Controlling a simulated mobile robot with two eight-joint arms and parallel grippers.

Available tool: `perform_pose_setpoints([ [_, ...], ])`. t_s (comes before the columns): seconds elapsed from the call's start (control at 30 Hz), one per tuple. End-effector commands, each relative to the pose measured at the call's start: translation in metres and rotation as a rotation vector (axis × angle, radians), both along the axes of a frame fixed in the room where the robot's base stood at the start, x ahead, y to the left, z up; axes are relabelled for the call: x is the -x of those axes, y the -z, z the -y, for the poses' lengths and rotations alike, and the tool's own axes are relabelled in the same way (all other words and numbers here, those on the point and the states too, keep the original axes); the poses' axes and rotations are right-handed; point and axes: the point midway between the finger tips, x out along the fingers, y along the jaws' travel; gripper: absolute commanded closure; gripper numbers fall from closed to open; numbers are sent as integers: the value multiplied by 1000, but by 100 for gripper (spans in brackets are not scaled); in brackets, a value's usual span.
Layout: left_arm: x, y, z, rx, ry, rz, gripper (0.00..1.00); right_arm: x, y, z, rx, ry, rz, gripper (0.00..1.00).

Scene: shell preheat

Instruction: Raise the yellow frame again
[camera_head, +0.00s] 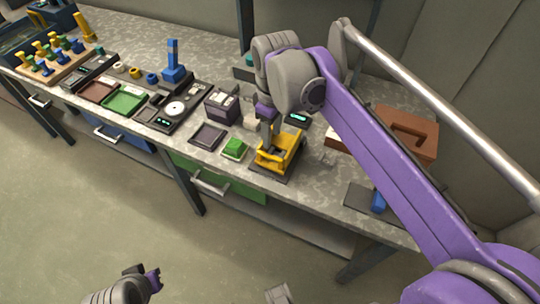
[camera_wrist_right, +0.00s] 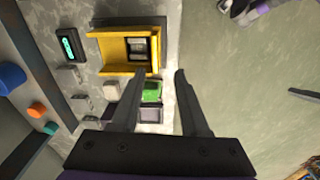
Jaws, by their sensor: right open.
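The yellow frame (camera_head: 291,142) stands on a dark base near the front edge of the bench, right of the middle. In the right wrist view the yellow frame (camera_wrist_right: 102,51) surrounds a dark opening with a grey part in it. My right gripper (camera_head: 268,146) reaches down at the frame's left side, and its fingertips are partly hidden there. In the right wrist view its two fingers (camera_wrist_right: 157,76) are apart, with nothing seen held between them; contact with the frame cannot be told. My left gripper (camera_head: 152,278) is low in the view, away from the bench, its jaw opening unclear.
A green block (camera_head: 235,149) and a dark tray (camera_head: 208,137) lie left of the frame. A dark box (camera_head: 222,106) stands behind them. A brown box (camera_head: 408,132) and a blue item (camera_head: 378,202) are to the right. Floor in front is clear.

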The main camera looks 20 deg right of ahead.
Motion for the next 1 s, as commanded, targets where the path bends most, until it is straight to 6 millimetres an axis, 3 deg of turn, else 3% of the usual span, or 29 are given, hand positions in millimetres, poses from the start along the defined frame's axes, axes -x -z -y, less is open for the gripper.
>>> perform_pose_setpoints([
  [0.1, 1, 9, 0, 0, 0, -3, 100, -16, -3, 3, 1, -69, -48, 55],
  [0.27, 1, 11, 0, 0, 0, -3, 100, -21, -1, 4, 0, -104, -68, 55],
  [0.73, 3, 21, 0, 0, 0, -7, 100, -21, 78, 4, 1, -103, -66, 55],
  [1.0, 3, 24, 0, 0, 0, -8, 100, -21, 101, 4, 0, -102, -65, 55],
])
